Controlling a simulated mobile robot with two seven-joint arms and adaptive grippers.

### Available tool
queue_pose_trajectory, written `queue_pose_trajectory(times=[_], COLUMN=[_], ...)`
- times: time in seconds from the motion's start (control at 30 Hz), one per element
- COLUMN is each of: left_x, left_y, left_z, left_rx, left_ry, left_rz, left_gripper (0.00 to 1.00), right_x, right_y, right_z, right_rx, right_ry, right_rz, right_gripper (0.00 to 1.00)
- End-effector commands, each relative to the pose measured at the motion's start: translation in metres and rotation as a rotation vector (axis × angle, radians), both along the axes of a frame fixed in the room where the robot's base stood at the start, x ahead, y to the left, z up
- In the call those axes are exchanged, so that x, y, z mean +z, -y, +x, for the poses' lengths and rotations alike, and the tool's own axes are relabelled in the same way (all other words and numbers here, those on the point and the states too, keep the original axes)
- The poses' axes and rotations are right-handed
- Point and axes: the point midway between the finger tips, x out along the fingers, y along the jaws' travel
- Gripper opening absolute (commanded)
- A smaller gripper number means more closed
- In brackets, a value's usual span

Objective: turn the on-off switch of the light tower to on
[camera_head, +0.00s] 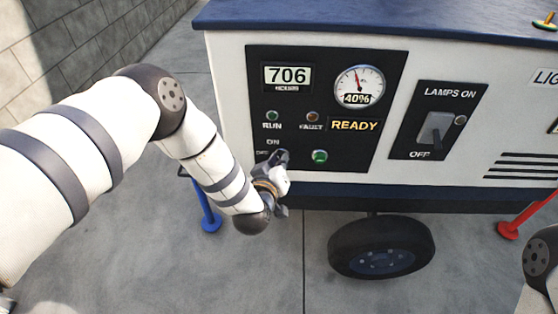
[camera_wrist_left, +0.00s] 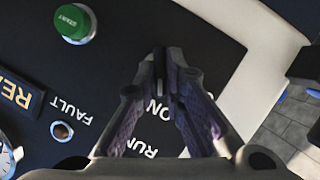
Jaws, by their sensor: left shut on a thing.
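The light tower (camera_head: 228,95) is a white cabinet with a dark blue top. Its black control panel (camera_head: 325,103) carries the ON and OFF labels of the on-off switch at the lower left. My left gripper (camera_head: 279,160) is at this spot and covers the switch; part of the OFF label is also hidden. In the left wrist view my left gripper (camera_wrist_left: 168,75) is shut on the on-off switch, beside the ON label. The fingers hide the switch, so I cannot tell its position. My right gripper is out of view.
A green START button (camera_head: 320,156) is just right of my left gripper and shows in the left wrist view (camera_wrist_left: 75,23). A LAMPS ON lever (camera_head: 434,130) is on a separate plate. The display reads READY. A wheel (camera_head: 381,247) and a blue post (camera_head: 208,215) stand below.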

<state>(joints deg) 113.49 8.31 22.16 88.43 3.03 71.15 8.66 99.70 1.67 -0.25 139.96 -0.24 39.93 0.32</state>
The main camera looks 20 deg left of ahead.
Motion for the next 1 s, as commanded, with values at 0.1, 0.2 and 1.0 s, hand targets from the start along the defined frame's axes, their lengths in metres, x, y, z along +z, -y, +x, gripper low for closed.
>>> queue_pose_trajectory(times=[0.1, 0.2, 1.0], left_x=[0.001, 0.0, 0.006], left_y=[0.0, 0.0, 0.002], left_z=[0.0, 0.0, -0.02], left_rx=[0.0, 0.0, -0.002], left_ry=[-0.001, -0.001, -0.007], left_rz=[0.011, 0.013, 0.011], left_gripper=[0.0, 0.0, 0.3], right_x=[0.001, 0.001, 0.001], right_y=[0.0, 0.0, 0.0], right_z=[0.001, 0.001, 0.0], right_rx=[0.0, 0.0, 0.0], right_ry=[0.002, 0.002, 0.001], right_rz=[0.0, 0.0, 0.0], right_gripper=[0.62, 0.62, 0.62])
